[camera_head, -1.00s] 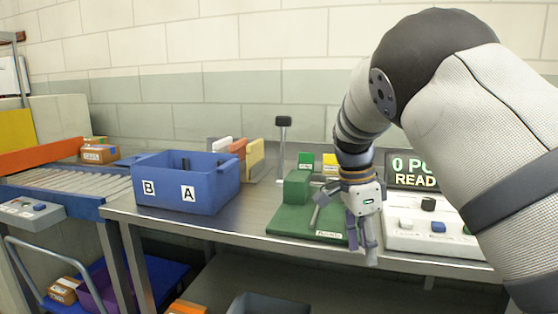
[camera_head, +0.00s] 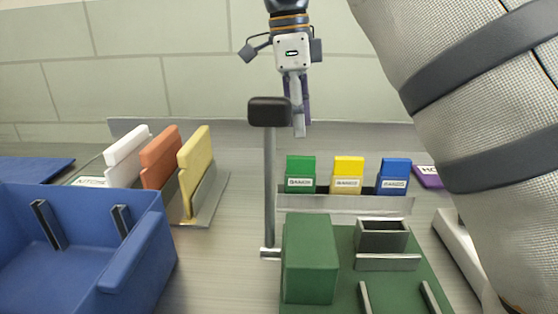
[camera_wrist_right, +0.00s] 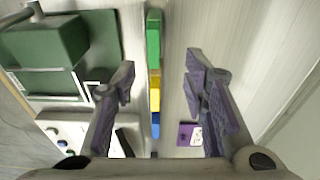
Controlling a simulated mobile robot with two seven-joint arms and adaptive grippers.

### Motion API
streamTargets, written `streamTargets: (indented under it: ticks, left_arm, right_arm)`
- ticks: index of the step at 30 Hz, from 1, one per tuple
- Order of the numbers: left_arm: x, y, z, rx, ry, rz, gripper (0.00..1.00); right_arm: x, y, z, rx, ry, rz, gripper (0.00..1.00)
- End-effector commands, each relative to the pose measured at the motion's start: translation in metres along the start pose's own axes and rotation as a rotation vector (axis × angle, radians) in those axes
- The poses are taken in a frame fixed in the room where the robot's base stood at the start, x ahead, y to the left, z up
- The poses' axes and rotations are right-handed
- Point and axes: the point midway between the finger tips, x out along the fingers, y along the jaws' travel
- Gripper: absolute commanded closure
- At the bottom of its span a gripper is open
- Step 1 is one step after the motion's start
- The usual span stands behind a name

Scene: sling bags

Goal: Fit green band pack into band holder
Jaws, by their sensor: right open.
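The green band pack (camera_head: 300,170) stands upright at the left end of a low metal rack, beside a yellow pack (camera_head: 347,172) and a blue pack (camera_head: 393,175). A grey open-topped metal pocket (camera_head: 382,236), which looks like the band holder, stands on the green board (camera_head: 385,290) in front of the rack. It looks empty. My right gripper (camera_head: 298,128) is raised above and behind the rack area, pointing down. In the wrist view its fingers (camera_wrist_right: 160,75) are open, with the green pack (camera_wrist_right: 154,40) below and between them, not touched. My left gripper is not in view.
A black-topped post (camera_head: 269,112) rises just left of the green pack. A green block (camera_head: 310,260) sits on the board. A blue bin (camera_head: 130,265) is at the left, with white, orange and yellow upright panels (camera_head: 195,160) behind it. A purple item (camera_head: 428,176) lies right of the rack.

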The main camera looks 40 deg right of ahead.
Motion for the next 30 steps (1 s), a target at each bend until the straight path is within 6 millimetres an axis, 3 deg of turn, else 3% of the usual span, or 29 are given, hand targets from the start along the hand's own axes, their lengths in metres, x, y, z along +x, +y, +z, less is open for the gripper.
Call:
streamTargets:
  ticks: [2, 9, 21, 29, 30]
  left_arm:
    - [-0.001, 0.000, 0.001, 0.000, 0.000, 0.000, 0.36]
    - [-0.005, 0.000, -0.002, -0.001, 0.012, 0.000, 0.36]
    - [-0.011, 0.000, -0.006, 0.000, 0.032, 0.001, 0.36]
    - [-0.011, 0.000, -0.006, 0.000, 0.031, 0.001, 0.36]
    - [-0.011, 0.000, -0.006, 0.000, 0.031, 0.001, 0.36]
  right_arm:
    - [0.003, 0.001, -0.001, 0.000, -0.001, 0.001, 0.60]
    - [0.052, 0.001, -0.001, 0.001, 0.000, 0.001, 0.60]
    - [0.115, 0.002, 0.006, 0.000, -0.002, -0.001, 0.60]
    - [0.120, 0.002, 0.006, 0.000, -0.002, -0.003, 0.60]
    - [0.120, 0.002, 0.006, 0.000, -0.002, -0.003, 0.69]
